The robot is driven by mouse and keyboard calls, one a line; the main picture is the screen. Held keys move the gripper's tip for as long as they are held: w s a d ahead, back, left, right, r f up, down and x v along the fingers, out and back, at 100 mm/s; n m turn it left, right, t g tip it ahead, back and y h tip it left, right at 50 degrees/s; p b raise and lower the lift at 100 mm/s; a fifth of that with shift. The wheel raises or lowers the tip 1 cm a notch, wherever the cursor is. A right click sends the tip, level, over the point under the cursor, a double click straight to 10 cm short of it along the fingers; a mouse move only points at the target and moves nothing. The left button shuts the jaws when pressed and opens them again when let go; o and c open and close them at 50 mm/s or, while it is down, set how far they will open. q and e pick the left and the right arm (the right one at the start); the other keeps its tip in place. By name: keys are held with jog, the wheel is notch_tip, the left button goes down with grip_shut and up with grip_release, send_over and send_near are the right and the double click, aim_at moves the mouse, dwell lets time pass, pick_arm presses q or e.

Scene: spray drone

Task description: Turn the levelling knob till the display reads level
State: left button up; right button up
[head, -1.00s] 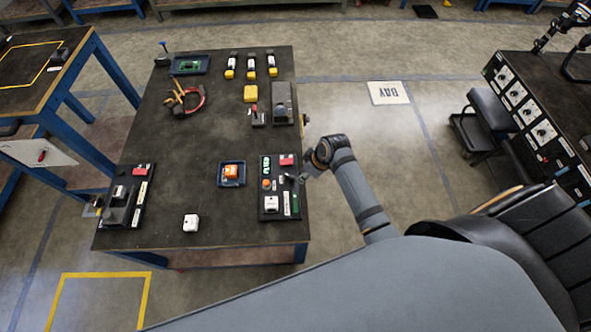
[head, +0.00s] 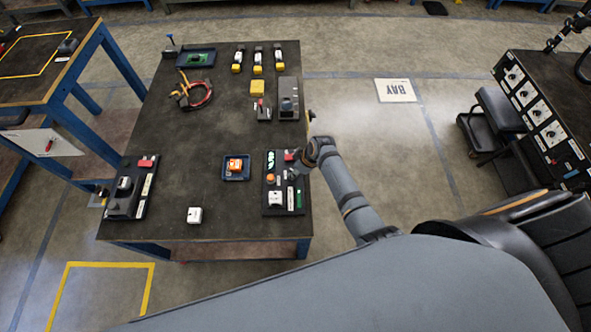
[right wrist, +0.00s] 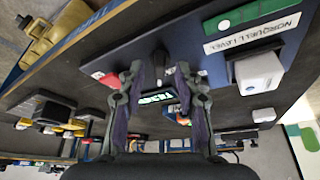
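The levelling panel (head: 285,206) is a dark plate at the right front edge of the table. A dark knob (right wrist: 160,66) on it shows in the right wrist view. The lit display (right wrist: 158,98) shows green characters that I cannot read surely; it is also visible in the head view (head: 271,160). My right gripper (right wrist: 160,72) is open, its fingers on either side of the knob with gaps visible. In the head view, the right gripper (head: 297,170) is over the panel's right side and hides part of it. My left gripper is not in view.
A white block (right wrist: 258,72) and a label plate sit beside the knob. The middle of the dark table (head: 200,130) is clear.

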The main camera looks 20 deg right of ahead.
jog(key=shift+c, duration=0.4)
grip_shut()
jog(key=m+p, duration=0.2)
jog(key=shift+a+r+t+h+p, duration=0.1)
jog(key=shift+r+t+h+p, duration=0.1)
jog(key=shift+t+h+p, duration=0.15)
jog(key=shift+f+m+h+p, duration=0.1)
jog(key=shift+m+h+p, duration=0.15)
jog(key=shift+m+p, duration=0.7)
jog(key=shift+a+m+t+h, duration=0.1)
jog(key=shift+m+t+h, duration=0.2)
jog(key=shift+m, duration=0.75)
jog(key=shift+f, duration=0.1)
